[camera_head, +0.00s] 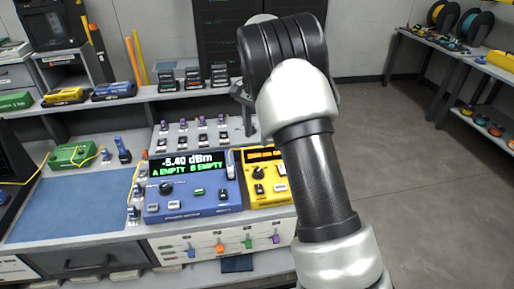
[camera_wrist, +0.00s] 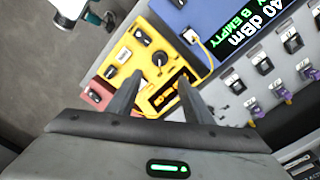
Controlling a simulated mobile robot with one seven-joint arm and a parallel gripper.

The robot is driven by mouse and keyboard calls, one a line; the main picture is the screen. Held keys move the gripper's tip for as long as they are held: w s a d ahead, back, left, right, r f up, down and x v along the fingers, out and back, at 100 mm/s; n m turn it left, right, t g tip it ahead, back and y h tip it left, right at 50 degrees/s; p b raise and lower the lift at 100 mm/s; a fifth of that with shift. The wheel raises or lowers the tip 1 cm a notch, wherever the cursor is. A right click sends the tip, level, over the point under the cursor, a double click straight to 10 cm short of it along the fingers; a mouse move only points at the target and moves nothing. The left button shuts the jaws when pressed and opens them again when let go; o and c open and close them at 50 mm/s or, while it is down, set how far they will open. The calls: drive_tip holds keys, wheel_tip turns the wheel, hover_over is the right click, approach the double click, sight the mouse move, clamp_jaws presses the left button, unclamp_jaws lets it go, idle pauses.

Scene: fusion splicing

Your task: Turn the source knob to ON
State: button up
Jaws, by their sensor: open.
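The yellow source box (camera_head: 251,200) stands right of the blue power meter, partly hidden by my arm in the head view. It has an orange-lit display (camera_head: 262,155) and a black knob (camera_head: 259,172). In the wrist view, the yellow box (camera_wrist: 139,72) lies ahead of my fingers, and the black knob (camera_wrist: 160,59) with a pale pointer shows just beyond the fingertips. I cannot read the knob's setting. My gripper (camera_wrist: 160,76) is open and empty, its fingers apart over the display side of the box and not visibly touching the knob.
The blue power meter (camera_head: 192,205) reads -5.40 dBm, A EMPTY, B EMPTY. A yellow cable (camera_wrist: 200,47) plugs in beside the yellow box. A row of purple-topped holders (camera_head: 183,125) stands behind. A red box (camera_wrist: 97,95) adjoins the yellow one. A blue mat (camera_head: 70,207) is clear at left.

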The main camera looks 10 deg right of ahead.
drive_tip(key=shift+r, duration=1.55)
drive_tip(key=s+r+n+t+y+p, duration=0.1)
drive_tip(key=s+r+n+t+p, duration=0.3)
drive_tip(key=s+r, duration=1.3)
drive_tip(key=s+r+n+t+p, duration=0.2)
drive_tip(key=s+n, duration=0.5)
drive_tip(key=s, duration=1)
drive_tip(key=shift+s+d+r+h+p, duration=0.2)
drive_tip(key=shift+s+h+p, duration=0.15)
drive_tip(key=shift+p, duration=0.5)
